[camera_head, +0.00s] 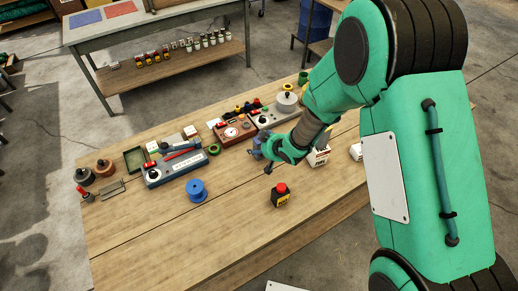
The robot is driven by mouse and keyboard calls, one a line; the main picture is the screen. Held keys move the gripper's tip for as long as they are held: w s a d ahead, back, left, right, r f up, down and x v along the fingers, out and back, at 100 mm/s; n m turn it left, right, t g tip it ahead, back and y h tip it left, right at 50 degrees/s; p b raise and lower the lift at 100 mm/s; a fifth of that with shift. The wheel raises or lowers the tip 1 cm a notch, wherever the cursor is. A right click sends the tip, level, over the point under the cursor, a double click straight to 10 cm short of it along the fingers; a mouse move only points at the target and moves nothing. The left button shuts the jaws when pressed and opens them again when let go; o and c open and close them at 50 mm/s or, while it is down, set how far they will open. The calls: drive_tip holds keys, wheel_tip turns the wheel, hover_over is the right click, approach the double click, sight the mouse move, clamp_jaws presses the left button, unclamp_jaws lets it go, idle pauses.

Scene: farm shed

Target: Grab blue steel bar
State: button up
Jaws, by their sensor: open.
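I cannot pick out a separate blue steel bar with certainty. A blue-grey bench device (172,172) with a long base lies at the left middle of the wooden table, with red and dark parts on top. A blue spool (197,191) stands in front of it.
A red-brown gauge box (234,131) and a grey device (268,117) stand behind my gripper. White boxes (318,156) stand to its right. The table's front (190,240) is clear.

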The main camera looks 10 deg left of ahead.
drive_tip(key=c, duration=1.5)
drive_tip(key=shift+r, duration=0.1)
drive_tip(key=shift+r, duration=0.55)
drive_tip(key=shift+s+d+r+p, duration=0.1)
drive_tip(key=shift+s+r+p, duration=0.15)
drive_tip(key=shift+r, duration=0.35)
drive_tip(key=shift+s+d+r+p, duration=0.1)
drive_tip(key=shift+r+p, duration=0.25)
drive_tip(key=shift+r, duration=0.25)
drive_tip(key=s+d+r, duration=0.1)
drive_tip(key=s+d, duration=0.6)
drive_tip(key=s, duration=0.6)
drive_tip(key=shift+d+r+p, duration=0.15)
drive_tip(key=shift+d+p, duration=0.15)
drive_tip(key=shift+p, duration=0.1)
drive_tip(key=shift+s, duration=0.1)
